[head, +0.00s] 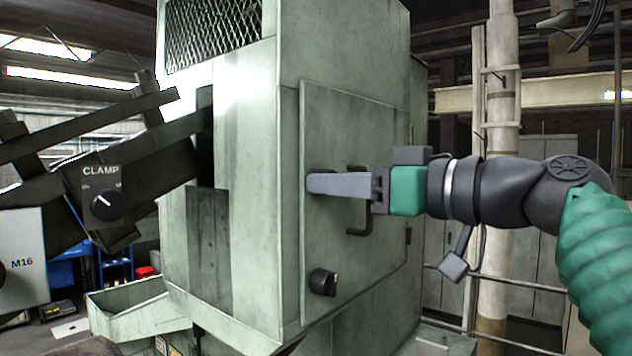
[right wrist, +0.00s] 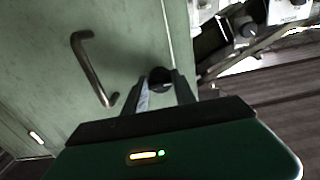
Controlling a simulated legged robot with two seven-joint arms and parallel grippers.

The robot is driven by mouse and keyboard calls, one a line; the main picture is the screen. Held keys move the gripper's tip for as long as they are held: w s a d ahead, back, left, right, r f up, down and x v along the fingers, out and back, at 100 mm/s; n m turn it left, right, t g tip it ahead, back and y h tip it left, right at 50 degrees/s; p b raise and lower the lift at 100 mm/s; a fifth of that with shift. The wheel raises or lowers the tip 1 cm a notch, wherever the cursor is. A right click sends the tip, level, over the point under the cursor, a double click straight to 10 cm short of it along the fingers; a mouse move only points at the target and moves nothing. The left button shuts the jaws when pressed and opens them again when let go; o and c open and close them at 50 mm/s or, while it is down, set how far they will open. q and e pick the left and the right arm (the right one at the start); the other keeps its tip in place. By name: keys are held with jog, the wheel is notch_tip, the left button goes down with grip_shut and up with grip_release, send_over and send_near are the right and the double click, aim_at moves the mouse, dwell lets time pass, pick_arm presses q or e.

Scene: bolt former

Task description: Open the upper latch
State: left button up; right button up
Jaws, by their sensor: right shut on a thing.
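The green machine door (head: 345,110) is closed flush on its housing. My right gripper (head: 312,185) reaches in from the right, at the door's left edge. In the head view its fingers cover the upper latch. In the right wrist view the upper latch is a round black knob (right wrist: 160,77) between the tips of my right gripper (right wrist: 163,85), which is shut on it. How far the latch is turned is hidden. The lower latch (head: 323,282), a black knob, sits below on the same door edge. My left gripper is not in view.
A dark bar handle (head: 360,232) stands out from the door just below my right gripper; it also shows in the right wrist view (right wrist: 92,68). A CLAMP switch panel (head: 104,196) and dark beams are at the left. A pale pipe (head: 500,130) rises behind my right arm.

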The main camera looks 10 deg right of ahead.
grip_shut()
jog(key=m+p, duration=0.3)
jog(key=m, duration=0.8)
jog(key=o, duration=1)
grip_release()
jog(key=o, duration=0.3)
jog(key=shift+w, duration=0.15)
